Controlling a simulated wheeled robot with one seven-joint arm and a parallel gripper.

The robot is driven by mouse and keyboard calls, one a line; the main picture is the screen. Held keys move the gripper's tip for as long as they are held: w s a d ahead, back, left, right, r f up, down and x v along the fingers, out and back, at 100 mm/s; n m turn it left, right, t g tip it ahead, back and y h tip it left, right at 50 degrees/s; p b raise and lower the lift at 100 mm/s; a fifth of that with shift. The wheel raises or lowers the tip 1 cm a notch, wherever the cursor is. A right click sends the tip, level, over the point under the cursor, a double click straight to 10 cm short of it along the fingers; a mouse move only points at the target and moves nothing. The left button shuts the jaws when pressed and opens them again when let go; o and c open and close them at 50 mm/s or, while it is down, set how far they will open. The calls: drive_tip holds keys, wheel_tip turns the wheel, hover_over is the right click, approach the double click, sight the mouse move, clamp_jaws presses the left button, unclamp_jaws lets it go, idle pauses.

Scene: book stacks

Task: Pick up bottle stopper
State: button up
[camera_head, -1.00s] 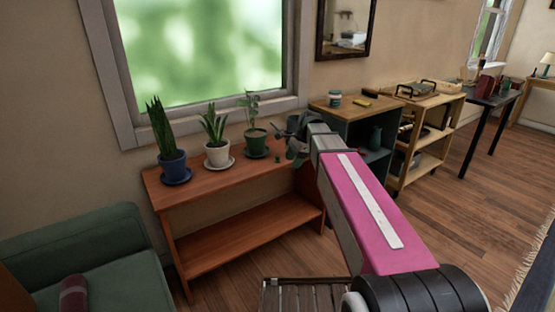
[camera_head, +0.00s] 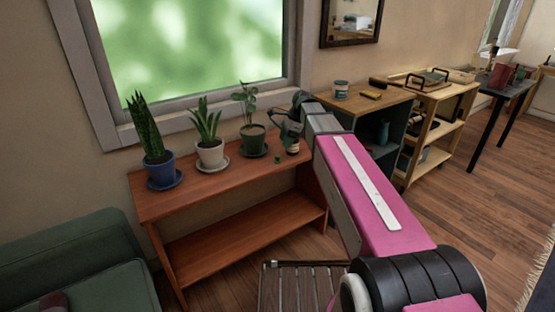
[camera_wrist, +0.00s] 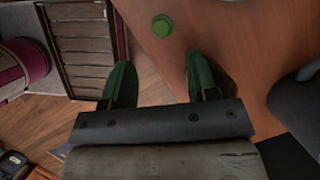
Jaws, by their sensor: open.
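The bottle stopper is probably the small green round piece (camera_head: 277,159) on the top of the reddish wooden shelf (camera_head: 215,181), near its right end. In the wrist view the green stopper (camera_wrist: 162,26) lies on the wood, beyond the fingertips and roughly between their lines. My gripper (camera_wrist: 158,68) is open and empty, with two green fingers apart. In the head view my gripper (camera_head: 287,120) is above the shelf's right end, partly hidden by my arm.
A small bottle (camera_head: 293,146) stands right of the stopper. Potted plants in blue (camera_head: 160,170), white (camera_head: 210,155) and green (camera_head: 253,139) pots stand to the left. A slatted piece (camera_head: 300,285) is in front, and a green sofa (camera_head: 75,265) is at left.

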sight(278, 156)
drive_tip(key=shift+x, duration=3.95)
drive_tip(key=shift+w, duration=0.1)
drive_tip(key=c, duration=1)
